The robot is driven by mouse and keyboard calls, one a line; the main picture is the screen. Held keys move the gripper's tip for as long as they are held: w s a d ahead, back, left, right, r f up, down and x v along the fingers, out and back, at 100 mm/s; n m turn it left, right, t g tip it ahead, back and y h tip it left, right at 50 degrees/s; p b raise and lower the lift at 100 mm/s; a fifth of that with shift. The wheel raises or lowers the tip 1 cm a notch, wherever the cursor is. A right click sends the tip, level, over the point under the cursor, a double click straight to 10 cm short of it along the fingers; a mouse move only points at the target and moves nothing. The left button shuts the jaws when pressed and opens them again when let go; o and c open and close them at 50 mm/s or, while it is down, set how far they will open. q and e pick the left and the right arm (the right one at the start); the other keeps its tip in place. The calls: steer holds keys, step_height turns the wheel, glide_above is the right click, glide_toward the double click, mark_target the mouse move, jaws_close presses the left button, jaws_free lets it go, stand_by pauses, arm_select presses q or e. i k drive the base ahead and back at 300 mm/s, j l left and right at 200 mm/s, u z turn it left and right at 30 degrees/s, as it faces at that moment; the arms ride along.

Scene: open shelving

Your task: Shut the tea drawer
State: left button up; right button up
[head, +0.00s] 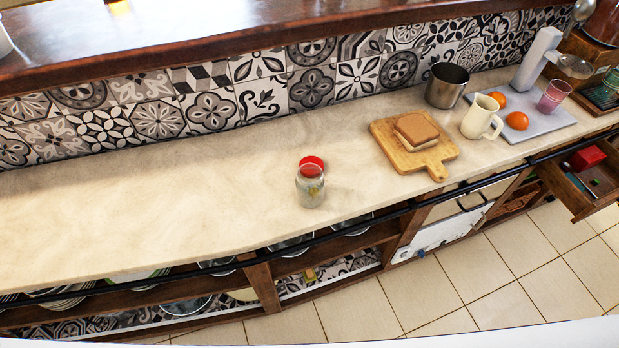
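A wooden drawer (575,208) stands pulled out from the counter at the far right, partly cut off by the picture's edge. Inside it lie a red box (587,158) and some other small items that I cannot make out. I take it to be the tea drawer, though no label shows. Neither of my grippers shows in the head view.
The pale counter (150,205) is mostly clear on the left. A red-lidded jar (311,185), a cutting board (388,146) with bread, a cream pitcher (478,118) and a metal pot (446,85) stand on it. A dark rail (340,232) runs along its front. Tiled floor (470,290) is free.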

mark_target(582, 206)
steer(key=k+l, duration=0.15)
steer(key=z, duration=0.45)
steer(key=l+z, duration=0.15)
steer(key=z, duration=0.35)
steer(key=l+z, duration=0.1)
steer(key=z, duration=0.35)
steer(key=l+z, duration=0.15)
steer(key=z, duration=0.35)
steer(key=i+l, duration=0.1)
steer(key=i, duration=0.9)
steer(key=i+u, duration=0.15)
steer(key=u, duration=0.25)
steer(key=i+u, duration=0.1)
steer(key=u, duration=0.25)
steer(key=i+l+u, duration=0.1)
steer(key=u, duration=0.3)
